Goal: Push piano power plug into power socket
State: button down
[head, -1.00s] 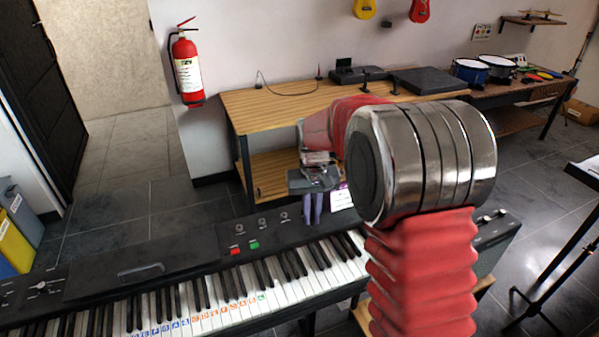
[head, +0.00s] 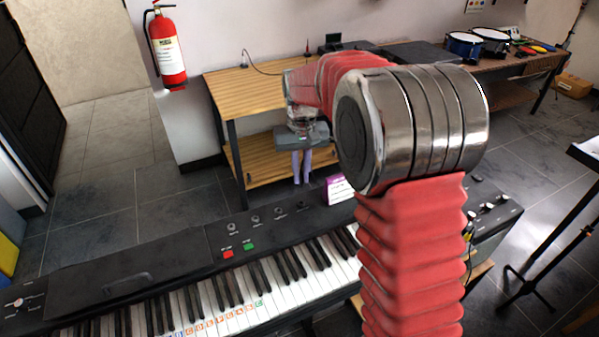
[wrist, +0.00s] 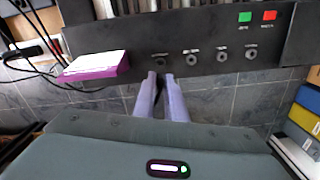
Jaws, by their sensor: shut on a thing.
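My gripper (head: 302,180) has two lavender fingers, pointing down just behind the piano (head: 265,238) in the head view. In the wrist view, my gripper (wrist: 160,75) has its fingertips close together beside the piano's black panel (wrist: 205,72), near the leftmost of its round knobs or jacks (wrist: 160,60). I cannot pick out a power socket for certain.
A purple-and-white box (wrist: 95,66) sits on the panel, left of the fingers. Black cables (wrist: 40,72) run at the left. A wooden table (head: 235,100) stands behind the piano, a fire extinguisher (head: 166,48) hangs left, and drums (head: 464,45) stand right.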

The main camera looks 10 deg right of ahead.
aim_at(301, 183)
jog(key=shift+f, duration=2.6)
jog(key=shift+s, duration=0.15)
jog(key=shift+f, duration=1.05)
dwell(1.0)
jog(key=c, duration=1.7)
grip_release()
jog(key=shift+r, duration=0.15)
notch_tip(301, 183, up, 13)
jog(key=shift+r, duration=0.2)
